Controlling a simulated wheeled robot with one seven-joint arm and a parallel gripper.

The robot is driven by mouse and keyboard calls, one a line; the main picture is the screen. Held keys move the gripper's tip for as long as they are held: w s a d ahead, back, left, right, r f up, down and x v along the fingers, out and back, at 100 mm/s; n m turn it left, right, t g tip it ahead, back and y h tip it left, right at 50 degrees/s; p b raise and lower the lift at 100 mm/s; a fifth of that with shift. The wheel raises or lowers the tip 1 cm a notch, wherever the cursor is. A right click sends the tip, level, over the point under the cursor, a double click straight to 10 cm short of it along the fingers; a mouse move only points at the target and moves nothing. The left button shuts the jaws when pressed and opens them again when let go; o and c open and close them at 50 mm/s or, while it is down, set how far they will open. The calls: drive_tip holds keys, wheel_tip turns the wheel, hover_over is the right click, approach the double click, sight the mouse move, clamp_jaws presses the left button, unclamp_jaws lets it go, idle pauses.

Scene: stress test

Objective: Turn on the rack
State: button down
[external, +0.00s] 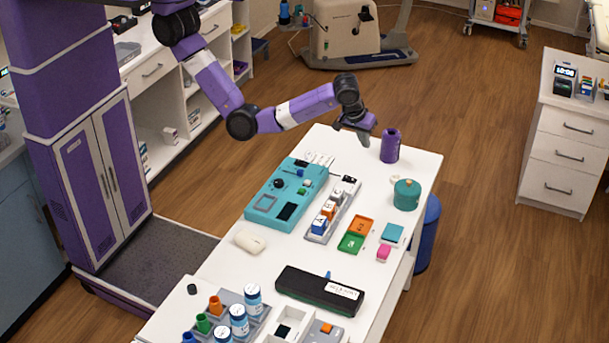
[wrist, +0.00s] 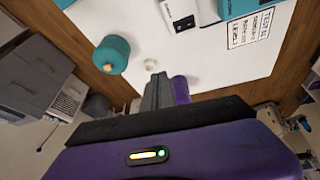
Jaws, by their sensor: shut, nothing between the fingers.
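My gripper (external: 364,137) is shut and empty above the far end of the white table, just left of a purple cup (external: 389,146). In the wrist view its closed grey fingers (wrist: 155,92) show next to a purple surface. A narrow grey rack (external: 318,238) holding blue, white and orange blocks lies mid-table, with a small dark part at its far end. A second grey rack (external: 259,298) near the front holds blue-and-white bottles and coloured cups. I cannot tell which rack is meant, and no switch state is readable.
A teal panel (external: 262,218) with a black knob lies left of the narrow rack. A teal round pot (external: 406,195), orange and green trays (external: 350,243) and a long black case (external: 318,290) stand on the table. Bare tabletop separates them.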

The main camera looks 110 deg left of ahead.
drive_tip(key=s+g, duration=0.1)
drive_tip(key=s+d+f+n, duration=0.1)
drive_tip(key=s, duration=0.1)
drive_tip(key=s+n+g, duration=0.1)
drive_tip(key=s, duration=0.1)
drive_tip(key=shift+d+f+g+h, duration=0.3)
drive_tip(key=shift+f+h, duration=0.1)
drive_tip(key=b, duration=0.3)
approach(346, 176)
drive_tip(key=x, duration=0.5)
drive_tip(key=shift+w+a, duration=0.15)
drive_tip(key=shift+a, duration=0.05)
drive_tip(key=shift+f, duration=0.75)
drive_tip(key=shift+f, duration=0.1)
